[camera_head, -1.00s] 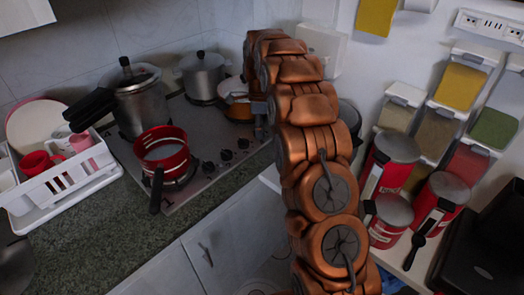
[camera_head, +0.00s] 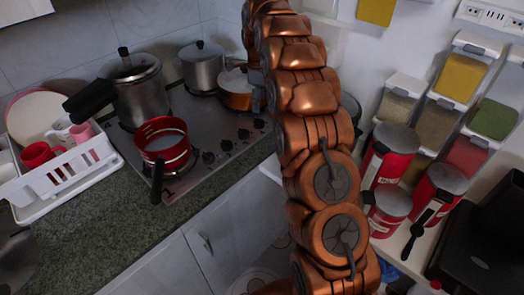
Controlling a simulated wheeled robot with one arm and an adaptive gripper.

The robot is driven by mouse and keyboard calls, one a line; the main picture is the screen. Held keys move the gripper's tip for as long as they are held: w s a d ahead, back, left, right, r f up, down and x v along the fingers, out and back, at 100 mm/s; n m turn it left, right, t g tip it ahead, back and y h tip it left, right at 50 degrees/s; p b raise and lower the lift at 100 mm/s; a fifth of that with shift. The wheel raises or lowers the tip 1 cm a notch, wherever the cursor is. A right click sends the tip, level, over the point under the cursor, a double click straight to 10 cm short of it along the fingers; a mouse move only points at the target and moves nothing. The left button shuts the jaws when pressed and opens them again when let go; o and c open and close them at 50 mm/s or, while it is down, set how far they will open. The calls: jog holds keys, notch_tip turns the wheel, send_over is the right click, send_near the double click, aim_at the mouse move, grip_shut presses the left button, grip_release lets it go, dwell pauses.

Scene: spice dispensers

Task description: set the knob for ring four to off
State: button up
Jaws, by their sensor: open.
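The steel stove (camera_head: 200,125) has a row of black knobs along its front edge. They include a left knob (camera_head: 208,157), a second knob (camera_head: 226,145), a third knob (camera_head: 243,134) and a right knob (camera_head: 258,123). My gripper (camera_head: 257,92) is open, seen only in part beside the orange pan (camera_head: 235,98), above the right end of the knob row. The arm hides most of it.
A red pot (camera_head: 163,142) stands front left on the stove, its handle over the edge. A pressure cooker (camera_head: 142,100) and a steel pot (camera_head: 202,70) stand behind. A white dish rack (camera_head: 75,175) is left. Red canisters (camera_head: 390,160) and wall spice dispensers (camera_head: 460,77) are right.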

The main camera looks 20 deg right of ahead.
jog(key=shift+r, duration=0.5)
jog(key=s+a+r+n, duration=0.1)
jog(key=s+a+n, duration=0.2)
jog(key=s+n, duration=0.2)
jog(key=s+a+r+n+b, duration=0.1)
jog(key=s+a+n, duration=0.3)
jog(key=s, duration=0.8)
jog(key=s+a+r+n+g, duration=0.1)
jog(key=s+a+n, duration=0.3)
jog(key=s, duration=0.5)
jog(key=shift+r+n, duration=0.8)
jog(key=shift+n, duration=0.4)
jog(key=shift+s, duration=0.15)
jog(key=s+a+f+n, duration=0.1)
jog(key=s+n, duration=0.4)
jog(key=s, duration=0.5)
jog(key=s+a+f+n, duration=0.1)
jog(key=s+f+n, duration=0.3)
jog(key=s, duration=0.7)
jog(key=shift+s+a+f+n+g, duration=0.15)
jog(key=shift+s+a+n+g, duration=0.2)
jog(key=shift+n, duration=0.25)
